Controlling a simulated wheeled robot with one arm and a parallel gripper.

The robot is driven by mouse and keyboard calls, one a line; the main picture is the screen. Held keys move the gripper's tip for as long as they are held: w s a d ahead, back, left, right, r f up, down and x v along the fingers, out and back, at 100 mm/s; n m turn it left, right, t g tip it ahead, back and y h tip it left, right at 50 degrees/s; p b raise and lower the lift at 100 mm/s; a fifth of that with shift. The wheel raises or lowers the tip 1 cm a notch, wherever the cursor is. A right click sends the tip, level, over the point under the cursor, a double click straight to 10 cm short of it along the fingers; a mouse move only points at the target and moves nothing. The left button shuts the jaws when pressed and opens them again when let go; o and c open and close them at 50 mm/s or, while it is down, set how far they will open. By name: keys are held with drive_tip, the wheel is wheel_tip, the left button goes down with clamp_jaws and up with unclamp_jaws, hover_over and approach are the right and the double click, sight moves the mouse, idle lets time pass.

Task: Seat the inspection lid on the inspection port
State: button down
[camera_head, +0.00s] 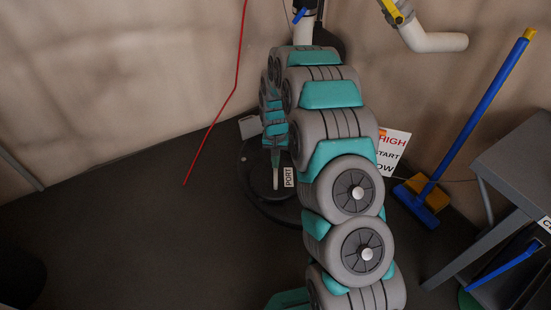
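My arm reaches up the middle of the view, bends over at the top and comes down behind itself. My gripper (275,183) is at its far end, small and partly hidden, low over a dark round shape on the floor. A pale upright piece shows there, but I cannot tell whether the fingers are open or shut. A white label reading "PORT" (289,177) stands right beside it. The dark round rim (248,198) around this spot may be the inspection port; my arm covers its right side. I cannot make out the inspection lid for certain.
A small grey box-like piece (249,127) is near the wall. A red line (222,108) runs down the wall. On the right are a white sign (394,148), a blue broom (475,115), a grey table (517,165) and a white pipe (435,40). The left floor is mostly clear.

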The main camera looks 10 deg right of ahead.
drive_tip(key=shift+f, duration=0.3)
idle(0.7)
drive_tip(key=shift+r+p, duration=0.65)
drive_tip(key=shift+r, duration=1.4)
